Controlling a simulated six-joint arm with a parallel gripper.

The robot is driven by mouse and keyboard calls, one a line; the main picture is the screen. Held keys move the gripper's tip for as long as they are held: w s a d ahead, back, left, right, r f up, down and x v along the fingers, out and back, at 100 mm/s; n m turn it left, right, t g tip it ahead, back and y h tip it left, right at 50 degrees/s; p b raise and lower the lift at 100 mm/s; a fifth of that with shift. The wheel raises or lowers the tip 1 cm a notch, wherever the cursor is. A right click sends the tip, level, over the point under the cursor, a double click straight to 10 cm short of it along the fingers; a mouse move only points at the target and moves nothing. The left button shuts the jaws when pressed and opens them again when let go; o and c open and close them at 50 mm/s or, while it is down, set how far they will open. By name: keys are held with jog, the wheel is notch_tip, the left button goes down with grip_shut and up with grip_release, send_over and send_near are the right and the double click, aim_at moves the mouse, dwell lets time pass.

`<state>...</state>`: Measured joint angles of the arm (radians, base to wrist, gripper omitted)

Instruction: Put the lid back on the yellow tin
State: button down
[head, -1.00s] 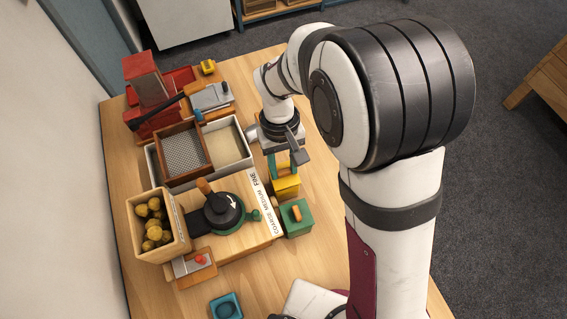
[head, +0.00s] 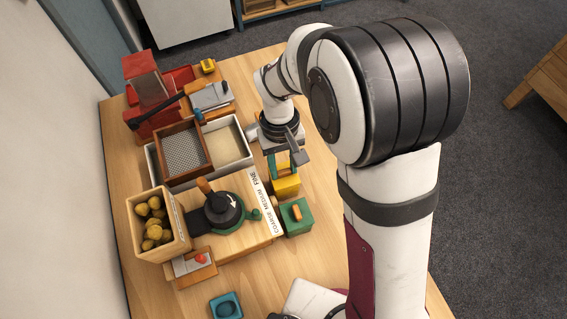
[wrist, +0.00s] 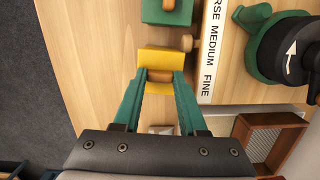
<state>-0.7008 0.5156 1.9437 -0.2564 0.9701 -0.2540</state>
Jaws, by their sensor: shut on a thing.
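My gripper (wrist: 161,76) is shut on the wooden knob (wrist: 164,77) of the yellow lid (wrist: 158,88). In the head view, its green fingers point down over the yellow tin (head: 287,187), which stands beside the long white label strip. The lid lies over the tin's top and looks roughly lined up with it. The lid hides most of the tin in the wrist view, and I cannot tell whether it is seated or slightly above the rim.
A green tin (head: 297,217) with an orange-brown knob stands just in front of the yellow tin. The grinder (head: 222,212) and label strip (head: 264,203) are to the left, with a white tray (head: 247,157) behind. Bare wood lies to the right.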

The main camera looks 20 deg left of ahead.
jog(key=shift+f, duration=0.15)
jog(key=shift+c, duration=1.9)
grip_release()
jog(key=shift+o, duration=0.3)
jog(key=o, duration=0.3)
jog(key=shift+r, duration=3.5)
